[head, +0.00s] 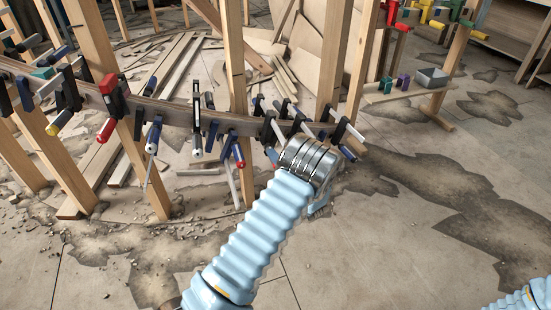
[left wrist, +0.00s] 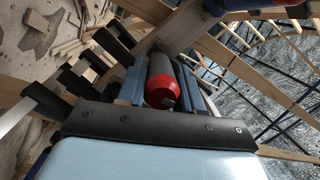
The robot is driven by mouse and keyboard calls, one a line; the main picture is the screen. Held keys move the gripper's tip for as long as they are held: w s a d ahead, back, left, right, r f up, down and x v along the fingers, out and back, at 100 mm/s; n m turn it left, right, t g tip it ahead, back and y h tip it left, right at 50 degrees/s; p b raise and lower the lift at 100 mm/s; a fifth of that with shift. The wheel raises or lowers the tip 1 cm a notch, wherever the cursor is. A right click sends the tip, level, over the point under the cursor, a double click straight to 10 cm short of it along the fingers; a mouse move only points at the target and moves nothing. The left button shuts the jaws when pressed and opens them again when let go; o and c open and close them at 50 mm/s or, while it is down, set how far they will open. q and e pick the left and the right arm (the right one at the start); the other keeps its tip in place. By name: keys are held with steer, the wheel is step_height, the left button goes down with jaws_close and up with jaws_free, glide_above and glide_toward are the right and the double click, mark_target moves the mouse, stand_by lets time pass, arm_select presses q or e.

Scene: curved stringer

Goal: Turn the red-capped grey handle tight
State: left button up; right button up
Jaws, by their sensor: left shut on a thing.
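In the left wrist view the grey handle (left wrist: 162,66) with its red cap (left wrist: 164,90) lies between the two blue fingers of my left gripper (left wrist: 165,80). The fingers flank the handle on both sides and are shut on it. The red cap faces the camera. In the head view my left gripper (head: 318,170) is at the right end of the curved wooden stringer (head: 170,108), mostly hidden behind its own metal wrist. The handle it holds cannot be made out there. My right gripper is out of view.
Several clamps with dark bars and blue, red or yellow handle ends sit along the stringer, close left of my gripper. A clamp with a red handle (head: 108,120) is farther left. Wooden posts (head: 237,70) stand behind. Cracked floor (head: 420,220) at right is open.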

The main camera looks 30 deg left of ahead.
arm_select(q)
steer(key=shift+d+f, duration=0.1)
stand_by(0.4)
steer(key=o, duration=1)
steer(key=shift+c, duration=0.2)
steer(key=v, duration=1.3)
steer(key=shift+s+d, duration=0.15)
steer(key=shift+d, duration=0.2)
steer(key=shift+f, duration=0.15)
